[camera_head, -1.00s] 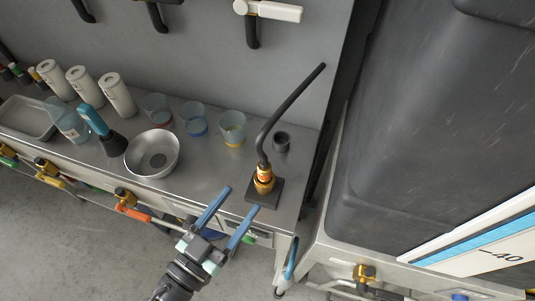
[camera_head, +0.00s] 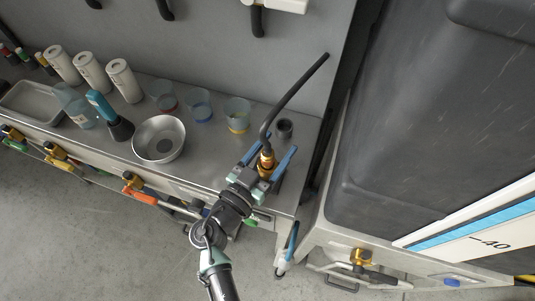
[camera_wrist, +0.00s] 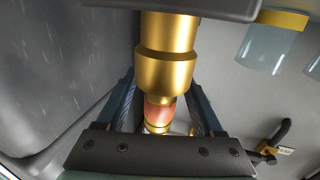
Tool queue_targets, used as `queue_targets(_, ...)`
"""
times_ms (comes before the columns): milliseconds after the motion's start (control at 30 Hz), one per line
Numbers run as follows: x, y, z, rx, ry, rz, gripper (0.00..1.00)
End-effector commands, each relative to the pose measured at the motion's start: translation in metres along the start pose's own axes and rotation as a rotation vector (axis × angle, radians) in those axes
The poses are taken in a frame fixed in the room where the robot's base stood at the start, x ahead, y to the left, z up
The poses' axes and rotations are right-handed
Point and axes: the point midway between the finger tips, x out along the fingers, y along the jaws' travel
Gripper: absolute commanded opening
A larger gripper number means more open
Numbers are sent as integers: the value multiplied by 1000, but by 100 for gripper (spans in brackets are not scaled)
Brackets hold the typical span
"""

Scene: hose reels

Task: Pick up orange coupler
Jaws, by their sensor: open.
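The orange coupler (camera_head: 266,163) is a brass fitting with an orange band, standing upright at the foot of a black hose on the metal bench. In the wrist view its brass body (camera_wrist: 167,65) fills the upper middle, with the reddish-orange band (camera_wrist: 160,112) below. My gripper (camera_head: 274,147) is open, with its blue fingers on either side of the coupler. In the wrist view a gap shows between the coupler and each finger. The dark base plate under the coupler is mostly hidden by my gripper.
A dark cup (camera_head: 284,128) stands just behind the coupler. The black hose (camera_head: 293,97) rises to the upper right. Clear cups (camera_head: 237,115) and a metal bowl (camera_head: 159,139) stand to the left. A large dark tank (camera_head: 430,130) is close on the right.

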Motion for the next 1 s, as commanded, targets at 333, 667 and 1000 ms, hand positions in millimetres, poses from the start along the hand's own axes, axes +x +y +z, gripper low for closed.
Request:
queue_targets(333,0,0,0,0,0,0,38)
queue_targets(667,0,0,0,0,0,0,0)
queue_targets(1000,0,0,-4,1,2,0,0)
